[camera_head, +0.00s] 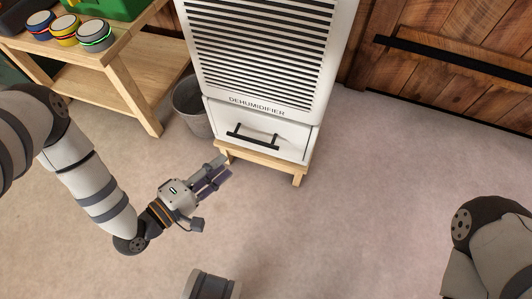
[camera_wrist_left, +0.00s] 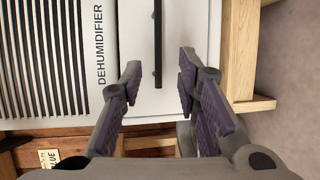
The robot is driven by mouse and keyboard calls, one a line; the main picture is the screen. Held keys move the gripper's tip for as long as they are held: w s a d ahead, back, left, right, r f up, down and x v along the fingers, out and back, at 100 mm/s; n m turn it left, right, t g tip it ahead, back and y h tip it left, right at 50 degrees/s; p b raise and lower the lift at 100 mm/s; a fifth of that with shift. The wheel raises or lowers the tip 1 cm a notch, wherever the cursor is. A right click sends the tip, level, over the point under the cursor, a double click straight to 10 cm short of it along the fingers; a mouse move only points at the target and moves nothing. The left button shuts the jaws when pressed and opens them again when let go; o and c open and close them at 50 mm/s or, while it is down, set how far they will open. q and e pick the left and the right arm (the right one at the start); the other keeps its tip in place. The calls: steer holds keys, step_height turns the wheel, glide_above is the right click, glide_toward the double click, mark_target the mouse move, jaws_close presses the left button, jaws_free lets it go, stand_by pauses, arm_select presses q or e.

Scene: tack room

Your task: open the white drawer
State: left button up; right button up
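The white drawer (camera_head: 288,145) is at the bottom of a white dehumidifier (camera_head: 262,12) in the head view and looks shut. Its black bar handle (camera_head: 252,137) runs across its front. My left gripper (camera_head: 223,171) is open and empty, low and to the left in front of the drawer, apart from the handle. In the left wrist view, the drawer front (camera_wrist_left: 200,22) and the upright-looking handle (camera_wrist_left: 158,40) appear beyond and between the spread fingers of the left gripper (camera_wrist_left: 160,70).
The dehumidifier stands on a low wooden stand (camera_head: 265,160). A grey bin (camera_head: 192,110) is just left of it. The carpet in front and right is clear. A wooden wall (camera_head: 450,75) is behind.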

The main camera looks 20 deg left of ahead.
mark_target(252, 140)
arm_select(q)
steer(key=b+x, duration=0.2)
steer(key=x, duration=0.9)
steer(key=shift+w+b, duration=0.35)
steer(key=shift+w, duration=0.1)
jaws_close()
arm_select(e)
steer(key=shift+s+a+f+g, duration=0.15)
steer(key=shift+s+f, duration=0.15)
steer(key=shift+f, duration=0.2)
steer(key=shift+s+d+f+g, duration=0.15)
steer(key=shift+s+f, duration=0.15)
steer(key=shift+f, duration=0.15)
steer(key=shift+a, duration=0.1)
